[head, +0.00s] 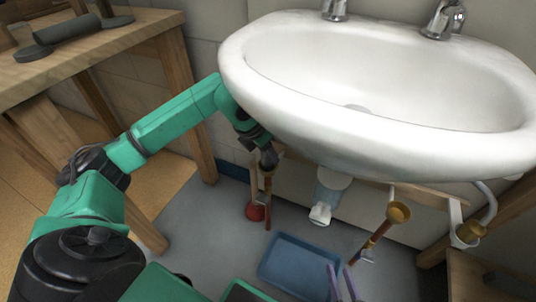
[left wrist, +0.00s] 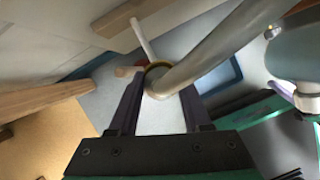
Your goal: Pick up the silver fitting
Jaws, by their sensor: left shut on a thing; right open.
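The silver fitting (left wrist: 205,55) shows in the left wrist view as a smooth silver-grey curved pipe with a brass-coloured ring at its lower end. My left gripper (left wrist: 160,92) is shut on it near the ring, with a dark finger on either side. In the head view my left gripper (head: 268,158) is under the left side of the sink, and the fitting is hard to make out there. My right gripper (head: 342,284) shows only its purple fingers at the bottom of the head view, apart and empty.
The white sink (head: 380,125) hangs close above my left gripper. A blue tray (head: 290,262) lies on the grey floor. A red plunger-like thing (head: 256,211) stands below the gripper. A brass-topped pipe (head: 398,213) is to the right. A wooden bench (head: 110,45) is at left.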

